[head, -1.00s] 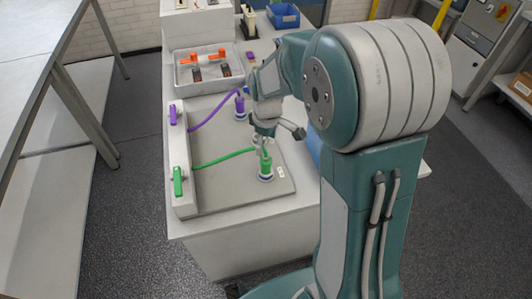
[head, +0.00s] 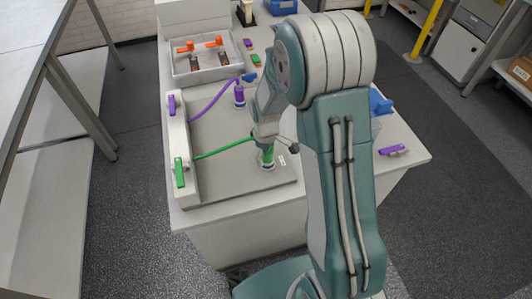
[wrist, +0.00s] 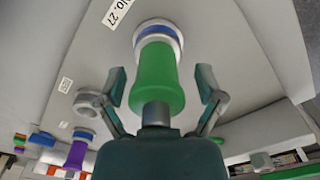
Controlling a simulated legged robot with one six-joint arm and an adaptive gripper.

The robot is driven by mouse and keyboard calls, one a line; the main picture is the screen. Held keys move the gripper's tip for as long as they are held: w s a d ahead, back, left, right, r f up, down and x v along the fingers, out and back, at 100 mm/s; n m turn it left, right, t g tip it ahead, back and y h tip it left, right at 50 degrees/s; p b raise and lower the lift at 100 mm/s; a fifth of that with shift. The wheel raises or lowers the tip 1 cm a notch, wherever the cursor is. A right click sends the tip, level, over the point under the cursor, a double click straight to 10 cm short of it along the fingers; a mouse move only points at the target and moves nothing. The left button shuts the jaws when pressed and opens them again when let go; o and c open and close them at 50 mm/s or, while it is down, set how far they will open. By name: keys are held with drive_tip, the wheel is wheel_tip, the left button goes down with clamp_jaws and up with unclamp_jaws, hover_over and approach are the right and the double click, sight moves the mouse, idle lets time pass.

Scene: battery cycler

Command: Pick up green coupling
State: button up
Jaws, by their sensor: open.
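The green coupling (head: 268,157) stands upright on a white and blue base ring near the front right of the grey panel. A green cable runs from it to the green connector (head: 179,172) on the panel's left block. In the wrist view the green coupling (wrist: 158,80) lies between the two fingers of my gripper (wrist: 164,84). The fingers are open, with a gap visible on each side of it. In the head view my gripper (head: 268,138) is at the coupling's top and partly hides it.
A purple coupling (head: 239,96) with its purple cable stands behind on the same panel. An empty round socket (wrist: 90,102) shows in the wrist view. A white tray (head: 206,72) with orange-handled items is at the back left. A purple piece (head: 392,150) lies at the right.

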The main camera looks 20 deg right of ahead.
drive_tip(key=shift+d+f, duration=0.2)
drive_tip(key=shift+f, duration=0.05)
drive_tip(key=shift+a, duration=0.1)
clamp_jaws()
drive_tip(key=shift+r, duration=0.1)
drive_tip(key=shift+r, duration=0.3)
wheel_tip(320, 180, up, 2)
drive_tip(key=shift+r, duration=0.2)
drive_tip(key=s+d+r, duration=0.6)
drive_tip(key=s+r, duration=0.4)
drive_tip(key=s, duration=0.2)
drive_tip(key=shift+s+d, duration=0.25)
drive_tip(key=shift+d, duration=0.05)
